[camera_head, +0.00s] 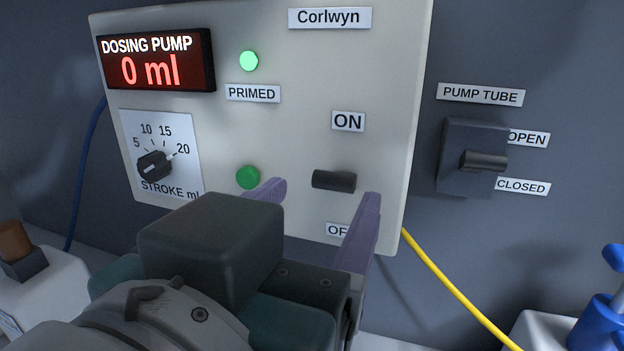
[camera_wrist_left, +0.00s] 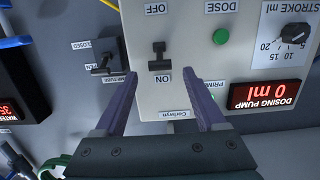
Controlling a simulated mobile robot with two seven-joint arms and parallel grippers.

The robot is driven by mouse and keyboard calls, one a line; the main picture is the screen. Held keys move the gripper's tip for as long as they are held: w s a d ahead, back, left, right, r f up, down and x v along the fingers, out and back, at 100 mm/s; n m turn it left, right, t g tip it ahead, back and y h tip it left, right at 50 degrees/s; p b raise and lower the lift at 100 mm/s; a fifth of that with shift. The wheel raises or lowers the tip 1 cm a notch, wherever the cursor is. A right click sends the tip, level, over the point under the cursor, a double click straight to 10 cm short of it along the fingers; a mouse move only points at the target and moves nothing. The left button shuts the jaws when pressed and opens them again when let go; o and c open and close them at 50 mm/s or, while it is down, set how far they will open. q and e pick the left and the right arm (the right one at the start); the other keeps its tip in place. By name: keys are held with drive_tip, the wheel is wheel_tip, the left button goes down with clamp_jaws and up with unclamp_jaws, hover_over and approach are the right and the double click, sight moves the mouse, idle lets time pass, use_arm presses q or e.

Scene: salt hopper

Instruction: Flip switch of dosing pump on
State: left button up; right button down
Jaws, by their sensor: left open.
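The dosing pump panel (camera_head: 300,85) is a pale box on the dark wall. Its switch (camera_head: 334,181) is a black crossbar lever between the ON label (camera_head: 348,121) and the OFF label (camera_head: 337,230). I cannot tell for sure which way it is set. The switch also shows upside down in the left wrist view (camera_wrist_left: 158,58). My left gripper (camera_head: 325,190) is open, its purple fingers spread to either side of the switch, with no clear contact. The fingers also show in the left wrist view (camera_wrist_left: 165,82). My right gripper is not in view.
The pump display (camera_head: 157,62) reads 0 ml, and the PRIMED light (camera_head: 249,61) glows green. A stroke dial (camera_head: 155,165) and a green button (camera_head: 248,177) sit left of the switch. The pump tube lever (camera_head: 484,161) is to the right, above a yellow hose (camera_head: 455,288).

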use_arm(q)
drive_tip(key=shift+b+v, duration=0.3)
drive_tip(key=shift+v, duration=1.95)
drive_tip(key=s+a+f+n+g+y, duration=0.1)
drive_tip(key=s+a+f+g+y, duration=0.2)
drive_tip(key=s+a+f+g, duration=0.45)
drive_tip(key=s+a+f+n+g+y, duration=0.15)
drive_tip(key=s+a+f+g, duration=0.25)
drive_tip(key=a+f, duration=0.55)
wheel_tip(320, 180, up, 33)
drive_tip(key=p, duration=3.4)
drive_tip(key=shift+s+m+g, duration=0.35)
drive_tip(key=shift+m, duration=0.1)
drive_tip(key=shift+d+r+y, duration=0.1)
drive_tip(key=shift+d+y, duration=0.05)
drive_tip(key=shift+y, duration=0.1)
